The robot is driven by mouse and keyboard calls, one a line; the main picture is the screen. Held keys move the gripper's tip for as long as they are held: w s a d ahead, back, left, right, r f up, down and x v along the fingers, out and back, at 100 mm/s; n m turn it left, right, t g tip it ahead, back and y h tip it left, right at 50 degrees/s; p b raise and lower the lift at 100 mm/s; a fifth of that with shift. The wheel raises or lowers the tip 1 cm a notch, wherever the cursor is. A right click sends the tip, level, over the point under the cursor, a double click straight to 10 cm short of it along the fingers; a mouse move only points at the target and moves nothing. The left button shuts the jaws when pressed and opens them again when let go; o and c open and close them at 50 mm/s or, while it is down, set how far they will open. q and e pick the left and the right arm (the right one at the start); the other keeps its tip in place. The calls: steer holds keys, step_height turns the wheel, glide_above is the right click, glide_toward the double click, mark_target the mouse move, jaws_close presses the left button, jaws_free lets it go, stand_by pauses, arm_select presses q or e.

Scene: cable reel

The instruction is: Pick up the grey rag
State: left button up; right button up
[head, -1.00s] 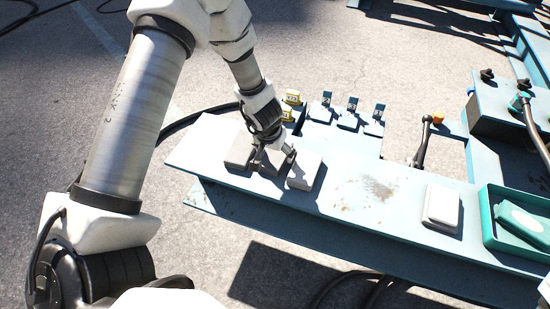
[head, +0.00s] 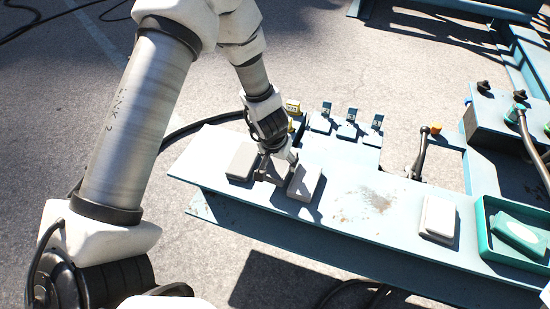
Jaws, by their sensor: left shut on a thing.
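The grey rag (head: 305,182) is a flat, folded-looking pad at the left part of the pale blue bench (head: 350,228). My left gripper (head: 279,166) points down at its left upper edge and is shut on it. The finger ends are partly hidden by the rag and by shadow. The rag looks at or just above the bench top, with a dark shadow along its lower right side. My right gripper does not show.
A similar pale pad (head: 242,161) lies close to the left of my gripper. A whitish pad (head: 438,217) and a teal tray (head: 483,222) with a teal-and-white item (head: 520,235) are to the right. Small blue clips (head: 350,114) and a lever (head: 420,153) stand behind.

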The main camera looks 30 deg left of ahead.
arm_select(q)
steer(key=s+d+b, duration=0.2)
steer(key=d+b, duration=0.1)
steer(key=b, duration=0.1)
steer(key=s+d+b, duration=0.1)
steer(key=d+b, duration=0.2)
steer(key=d, duration=0.1)
steer(key=s+d+b, duration=0.2)
steer(key=d+b, duration=0.2)
steer(key=shift+s+d+r+b, duration=0.1)
steer(key=shift+s+r+b, duration=0.05)
steer(key=shift+s+b, duration=0.2)
steer(key=shift+s+d+r, duration=0.15)
steer(key=shift+d, duration=0.15)
steer(key=shift+s+d+r, duration=0.1)
steer(key=shift+d+r, duration=0.05)
steer(key=shift+r, duration=0.05)
